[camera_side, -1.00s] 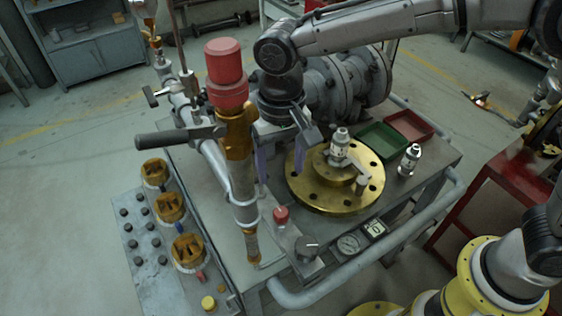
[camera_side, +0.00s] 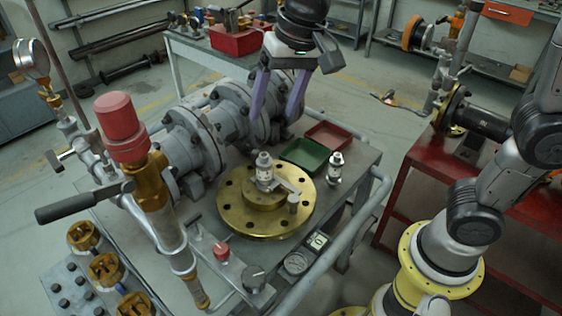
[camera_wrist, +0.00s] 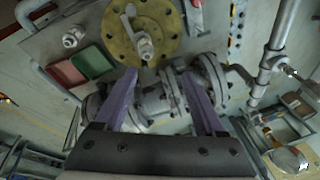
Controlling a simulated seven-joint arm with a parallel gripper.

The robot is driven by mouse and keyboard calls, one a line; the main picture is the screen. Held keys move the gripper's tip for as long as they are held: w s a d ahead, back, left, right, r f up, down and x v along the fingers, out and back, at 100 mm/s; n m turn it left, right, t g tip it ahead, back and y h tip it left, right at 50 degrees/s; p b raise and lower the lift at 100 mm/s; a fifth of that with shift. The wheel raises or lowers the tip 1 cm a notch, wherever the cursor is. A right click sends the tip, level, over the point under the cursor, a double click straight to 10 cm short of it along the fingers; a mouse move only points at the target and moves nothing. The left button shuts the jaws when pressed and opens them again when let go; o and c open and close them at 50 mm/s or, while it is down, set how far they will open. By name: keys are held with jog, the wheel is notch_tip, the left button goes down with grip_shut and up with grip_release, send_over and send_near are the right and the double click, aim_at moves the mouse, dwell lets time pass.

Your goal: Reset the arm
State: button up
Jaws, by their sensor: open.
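My gripper (camera_side: 276,108) is open and empty, with two purple fingers raised above the grey flanged valve body (camera_side: 198,140). In the wrist view my gripper (camera_wrist: 164,100) shows its fingers spread wide, with the grey pipe flanges between and beyond them. The brass round flange (camera_side: 240,212) lies flat on the cart with a silver fitting (camera_side: 264,170) upright at its centre. The flange also shows in the wrist view (camera_wrist: 117,38). A second silver fitting (camera_side: 335,168) stands apart on the cart.
A green tray (camera_side: 303,153) and a red tray (camera_side: 328,135) lie behind the flange. A red-capped brass post (camera_side: 122,125) with a dark lever handle (camera_side: 82,203) stands at left. A dial gauge (camera_side: 296,263) sits near the cart's front edge. A red bench (camera_side: 400,205) stands at right.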

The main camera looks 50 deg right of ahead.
jog(key=s+d+t, duration=0.2)
jog(key=s+d, duration=0.9)
jog(key=s, duration=0.1)
jog(key=s+d+f+n+h, duration=0.1)
jog(key=s+f+n, duration=0.3)
jog(key=s+f, duration=0.1)
jog(key=shift+s+f+n+t, duration=0.15)
jog(key=shift+s+n+t, duration=0.15)
jog(key=shift+s+n, duration=0.15)
